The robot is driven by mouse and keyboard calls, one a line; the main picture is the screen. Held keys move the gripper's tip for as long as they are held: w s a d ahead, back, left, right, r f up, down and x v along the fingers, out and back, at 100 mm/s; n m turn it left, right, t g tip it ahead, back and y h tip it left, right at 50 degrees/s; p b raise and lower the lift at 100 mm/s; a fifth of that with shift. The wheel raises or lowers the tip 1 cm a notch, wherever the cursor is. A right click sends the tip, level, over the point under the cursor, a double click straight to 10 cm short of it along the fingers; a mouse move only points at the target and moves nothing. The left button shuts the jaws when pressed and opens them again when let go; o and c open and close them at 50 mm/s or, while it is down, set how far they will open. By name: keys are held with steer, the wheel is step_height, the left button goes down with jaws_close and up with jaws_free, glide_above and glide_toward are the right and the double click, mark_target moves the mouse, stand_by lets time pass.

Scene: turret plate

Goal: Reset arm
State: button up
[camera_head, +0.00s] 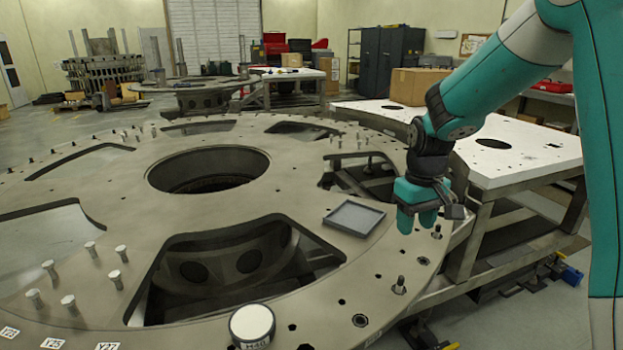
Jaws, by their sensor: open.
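My gripper (417,219) hangs at the end of my teal arm (500,85), over the right rim of the large round turret plate (110,190). Its teal fingers point down and are open, with nothing seen between them. A bolt (436,231) stands on the plate just right of the fingers. A shallow grey square tray (354,218) lies on the plate to the left of my gripper and looks empty.
Several pins (121,253) stand at the left. The plate has a round central hole and large cutouts. A white table (510,150) with a cardboard box (418,85) stands behind my arm.

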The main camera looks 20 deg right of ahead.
steer(key=s+a+r+n+y, duration=0.1)
steer(key=s+a+r+n, duration=0.2)
steer(key=a, duration=0.4)
steer(key=s+a+r+y, duration=0.1)
steer(key=s+a+r, duration=0.2)
steer(key=s+a, duration=0.4)
steer(key=s+a+r+n+y, duration=0.2)
steer(key=s+a+n, duration=0.1)
steer(key=s+a, duration=0.5)
steer(key=s, duration=0.3)
steer(key=shift+s+a+r+n, duration=0.15)
steer(key=shift+s+a+n, duration=0.15)
steer(key=shift+s+a, duration=0.05)
